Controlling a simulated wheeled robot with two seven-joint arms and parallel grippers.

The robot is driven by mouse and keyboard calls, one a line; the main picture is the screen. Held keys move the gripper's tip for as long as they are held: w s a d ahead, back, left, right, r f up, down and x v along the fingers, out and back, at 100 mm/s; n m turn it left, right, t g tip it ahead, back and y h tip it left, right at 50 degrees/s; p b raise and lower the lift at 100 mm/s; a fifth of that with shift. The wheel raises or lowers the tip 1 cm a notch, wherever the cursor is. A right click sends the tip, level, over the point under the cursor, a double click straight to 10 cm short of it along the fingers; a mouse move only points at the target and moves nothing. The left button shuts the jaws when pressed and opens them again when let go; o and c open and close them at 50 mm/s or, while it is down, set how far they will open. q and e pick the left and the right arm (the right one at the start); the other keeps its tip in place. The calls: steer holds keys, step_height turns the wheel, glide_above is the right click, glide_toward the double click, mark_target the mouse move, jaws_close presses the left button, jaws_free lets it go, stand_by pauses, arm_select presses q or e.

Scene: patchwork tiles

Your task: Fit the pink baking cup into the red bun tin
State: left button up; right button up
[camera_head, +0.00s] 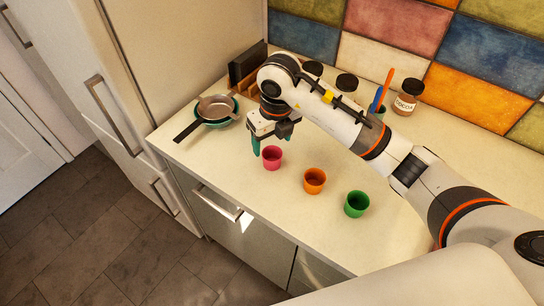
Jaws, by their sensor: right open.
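The pink baking cup (271,158) stands upright on the pale counter, at the left end of a slanting row of cups. My right gripper (270,145) is open just above and behind the pink cup, with its teal fingers pointing down. One finger shows at the cup's left side; the other is mostly hidden. I cannot tell whether a finger touches the cup. I cannot make out a red bun tin in this view. My left gripper is not in view.
An orange cup (315,181) and a green cup (356,204) stand to the right on the counter (270,205). A pan (216,109) rests on a teal dish at the left. A cocoa jar (407,97) and utensils stand at the back. The front counter edge is clear.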

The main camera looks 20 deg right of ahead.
mark_target(272, 151)
steer(key=f, duration=0.1)
steer(key=f+p, duration=0.1)
steer(key=f, duration=0.1)
steer(key=w+f+p, duration=0.1)
steer(key=f, duration=0.1)
steer(key=shift+d+f, duration=0.2)
steer(key=shift+f, duration=0.2)
steer(key=c, duration=1)
